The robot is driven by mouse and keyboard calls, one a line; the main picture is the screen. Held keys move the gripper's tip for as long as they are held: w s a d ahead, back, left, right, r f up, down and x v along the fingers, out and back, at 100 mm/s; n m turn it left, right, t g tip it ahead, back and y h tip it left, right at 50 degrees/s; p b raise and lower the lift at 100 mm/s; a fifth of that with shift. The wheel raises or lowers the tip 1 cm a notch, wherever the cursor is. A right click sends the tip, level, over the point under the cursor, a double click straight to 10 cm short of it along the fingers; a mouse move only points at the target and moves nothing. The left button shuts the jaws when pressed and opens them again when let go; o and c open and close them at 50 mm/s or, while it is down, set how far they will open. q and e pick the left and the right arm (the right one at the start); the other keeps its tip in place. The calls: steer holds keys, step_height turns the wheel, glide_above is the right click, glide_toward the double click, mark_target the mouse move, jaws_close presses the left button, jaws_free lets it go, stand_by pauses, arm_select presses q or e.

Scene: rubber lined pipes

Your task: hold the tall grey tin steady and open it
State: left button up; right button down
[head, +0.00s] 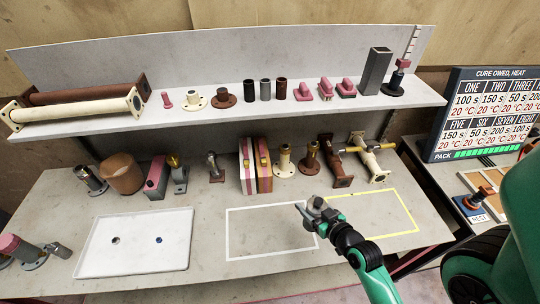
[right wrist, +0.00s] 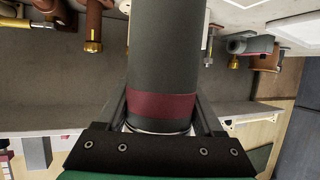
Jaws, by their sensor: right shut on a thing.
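A dark grey cylinder with a dark red band (right wrist: 162,60), which looks like the tall grey tin, fills the middle of the right wrist view. My right gripper (right wrist: 162,126) is shut on it near the band, one finger on each side. A pale rim shows at its lower end in that view; its other end is cut off by the frame. In the head view my right gripper (head: 314,212) is over the front of the bench, by the white outlined rectangle; the held thing is small and hard to make out there. My left gripper is not in view.
A white tray (head: 110,258) lies on the bench (head: 60,205) at left. White (head: 232,234) and yellow (head: 410,208) outlines mark bare bench. Several flanged pipes and blocks stand in a row behind. A shelf (head: 220,116) above holds pipes and a tall grey square tube (head: 376,70).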

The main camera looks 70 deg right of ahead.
steer(key=w+a+r+n+t+y, duration=0.2)
steer(key=w+a+n+y, duration=0.4)
steer(key=a, duration=0.6)
steer(key=w+a+r+n+t+y, duration=0.2)
steer(key=w+a+n+y, duration=0.15)
steer(key=w+a, duration=0.75)
steer(key=s+a+r+p, duration=0.1)
steer(key=s+r+p, duration=0.3)
steer(key=r+p, duration=0.7)
steer(key=p, duration=0.8)
steer(key=shift+m, duration=0.35)
steer(key=shift+a, duration=0.15)
